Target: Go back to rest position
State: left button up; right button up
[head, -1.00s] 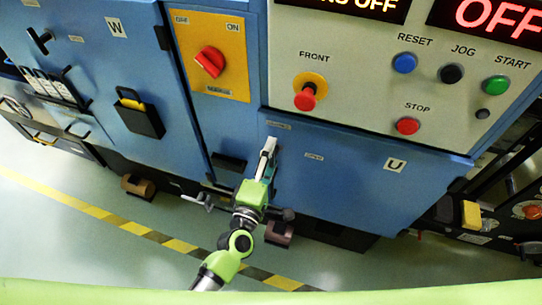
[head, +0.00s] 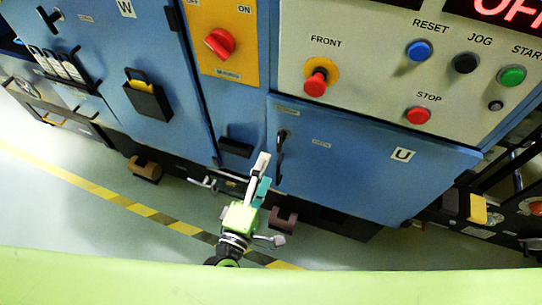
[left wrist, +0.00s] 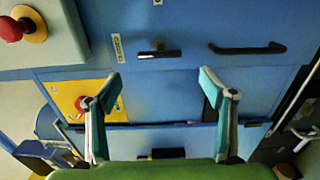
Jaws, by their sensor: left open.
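My left gripper (head: 260,180) is in the lower middle of the head view, in front of the blue machine's lower front. Its two fingers (left wrist: 160,85) stand wide apart in the left wrist view with nothing between them. The gripper is apart from the black handle (head: 281,155) on the blue door marked U (head: 350,160). My right gripper is in neither view.
The panel above has a red FRONT knob (head: 316,83), a red STOP button (head: 417,115) and several other buttons. A red rotary switch (head: 219,43) sits on a yellow plate. A black holder (head: 147,100) is on the left door. Striped floor tape (head: 160,217) runs below.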

pick_arm(q)
jog(key=shift+v, duration=0.85)
jog(key=s+a+f+m+g+y, duration=0.1)
jog(key=s+a+f+m+g, duration=0.2)
jog(key=f, duration=0.7)
jog(key=s+a+f+m+g, duration=0.2)
jog(key=s+f+m, duration=0.15)
jog(key=f, duration=0.75)
jog(key=s+a+f+m+g+y, duration=0.1)
jog(key=s+a+f+m+g, duration=0.2)
jog(key=f, duration=0.7)
jog(key=s+a+f+m+g+y, duration=0.1)
jog(key=s+a+f, duration=0.3)
jog(key=s, duration=0.4)
jog(key=s+a+f+m+g+y, duration=0.1)
jog(key=s+a+f+m+g, duration=0.2)
jog(key=s+f, duration=0.4)
jog(key=s+a+f+m+g+y, duration=0.1)
jog(key=s+a+f+m+g, duration=0.2)
jog(key=s, duration=0.6)
notch_tip(320, 180, down, 2)
jog(key=shift+s+a+f+g+y+p, duration=0.2)
jog(key=shift+s+a+g+y+p, duration=0.15)
jog(key=shift+a+g, duration=0.35)
jog(key=shift+m, duration=0.25)
